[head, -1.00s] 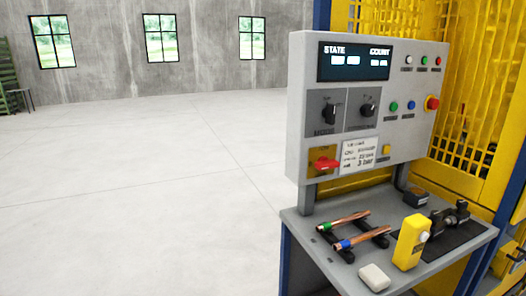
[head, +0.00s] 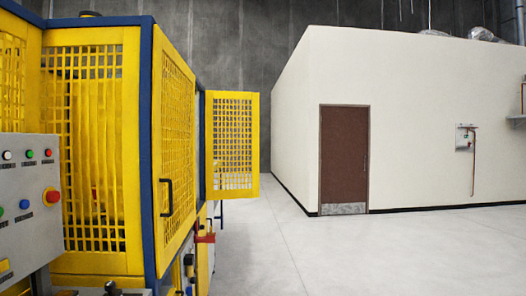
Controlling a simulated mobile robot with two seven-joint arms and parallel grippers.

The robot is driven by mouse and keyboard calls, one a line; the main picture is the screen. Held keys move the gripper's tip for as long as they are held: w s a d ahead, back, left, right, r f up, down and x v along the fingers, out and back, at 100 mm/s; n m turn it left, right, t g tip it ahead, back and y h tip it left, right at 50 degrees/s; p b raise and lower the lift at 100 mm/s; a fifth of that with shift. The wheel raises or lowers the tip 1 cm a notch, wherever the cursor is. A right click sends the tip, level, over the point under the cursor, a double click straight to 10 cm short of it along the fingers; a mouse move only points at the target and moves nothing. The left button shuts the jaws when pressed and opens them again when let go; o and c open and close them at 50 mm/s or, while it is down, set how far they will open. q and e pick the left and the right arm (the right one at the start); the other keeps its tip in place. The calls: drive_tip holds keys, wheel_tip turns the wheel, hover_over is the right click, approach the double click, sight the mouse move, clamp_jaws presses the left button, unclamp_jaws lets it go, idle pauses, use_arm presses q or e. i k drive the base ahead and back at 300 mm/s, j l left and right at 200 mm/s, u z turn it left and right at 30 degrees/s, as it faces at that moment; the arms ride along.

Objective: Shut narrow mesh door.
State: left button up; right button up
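A narrow yellow mesh door (head: 232,147) stands swung out from the far side of the yellow machine cage (head: 156,230), past a blue corner post. Its mesh face is turned toward me and its free edge is at the right. A closer yellow mesh panel (head: 175,125) with a black handle (head: 167,197) fills the cage side and sits in line with the frame. Neither of my grippers is in view, and nothing of mine touches the door.
The grey control panel (head: 30,205) with coloured buttons is at the left edge. A red-topped part (head: 205,238) sticks out low beside the cage. A cream room with a brown door (head: 343,155) stands at right. The grey floor (head: 285,255) between is clear.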

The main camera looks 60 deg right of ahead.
sight(211, 194)
drive_tip(key=l+z, duration=0.15)
drive_tip(key=z, duration=0.3)
drive_tip(key=l+z, duration=0.2)
drive_tip(key=z, duration=0.25)
drive_tip(key=i+l, duration=0.1)
drive_tip(key=l, duration=0.2)
drive_tip(key=i+l+z, duration=0.1)
drive_tip(key=i+l, duration=0.15)
drive_tip(key=l, duration=0.3)
drive_tip(key=i+l+z, duration=0.75)
drive_tip(key=i+z, duration=0.25)
drive_tip(key=i, duration=1)
drive_tip(key=i+j, duration=0.1)
drive_tip(key=i, duration=1.2)
drive_tip(key=i+l+z, duration=0.1)
drive_tip(key=i+z, duration=0.3)
drive_tip(key=i, duration=0.2)
drive_tip(key=i+z, duration=0.4)
drive_tip(key=i, duration=1.5)
drive_tip(key=i+u, duration=0.45)
drive_tip(key=i+l+u, duration=0.15)
drive_tip(key=i+u, duration=0.35)
drive_tip(key=i, duration=0.1)
